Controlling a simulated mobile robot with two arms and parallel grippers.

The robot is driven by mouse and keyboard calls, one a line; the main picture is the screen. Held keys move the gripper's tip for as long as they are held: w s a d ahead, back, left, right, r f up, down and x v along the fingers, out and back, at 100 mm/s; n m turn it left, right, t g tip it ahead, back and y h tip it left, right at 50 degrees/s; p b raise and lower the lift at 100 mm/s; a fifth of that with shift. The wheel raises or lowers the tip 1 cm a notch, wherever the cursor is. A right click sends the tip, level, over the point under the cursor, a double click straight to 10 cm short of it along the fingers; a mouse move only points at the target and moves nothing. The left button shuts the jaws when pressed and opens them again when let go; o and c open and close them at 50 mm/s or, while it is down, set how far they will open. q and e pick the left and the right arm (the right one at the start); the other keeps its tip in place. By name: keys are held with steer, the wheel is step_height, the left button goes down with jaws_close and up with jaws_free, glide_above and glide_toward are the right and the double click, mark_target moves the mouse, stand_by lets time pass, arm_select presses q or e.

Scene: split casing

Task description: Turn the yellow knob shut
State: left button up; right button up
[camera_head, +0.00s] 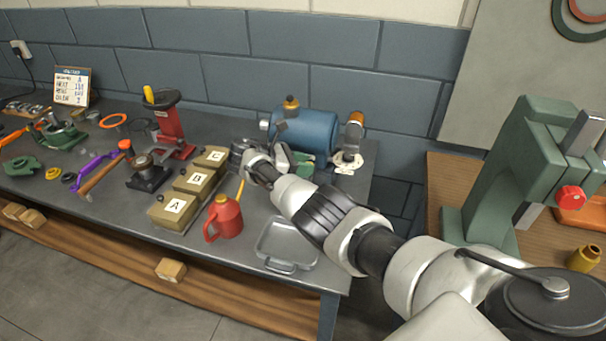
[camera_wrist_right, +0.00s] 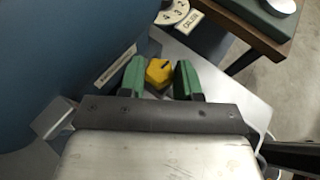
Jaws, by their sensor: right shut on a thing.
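The yellow knob (camera_wrist_right: 159,71) is a small faceted knob with a dark mark on top. It shows in the right wrist view between the two green fingers of my right gripper (camera_wrist_right: 161,77), which is shut on it. The blue tank (camera_wrist_right: 50,60) stands beside the gripper on the left of that view. In the head view my right gripper (camera_head: 303,162) is low in front of the blue tank (camera_head: 312,132); there the knob is hidden behind my gripper and arm. My left gripper is not in view.
A red oil can (camera_head: 224,218), a grey tray (camera_head: 287,240) and lettered boxes (camera_head: 174,208) stand left of and below my right arm. A green press (camera_head: 520,165) stands on the wooden table at right.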

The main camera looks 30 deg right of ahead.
stand_by(0.3)
steer(key=o, duration=0.9)
steer(key=shift+r, duration=0.1)
steer(key=shift+o, duration=0.2)
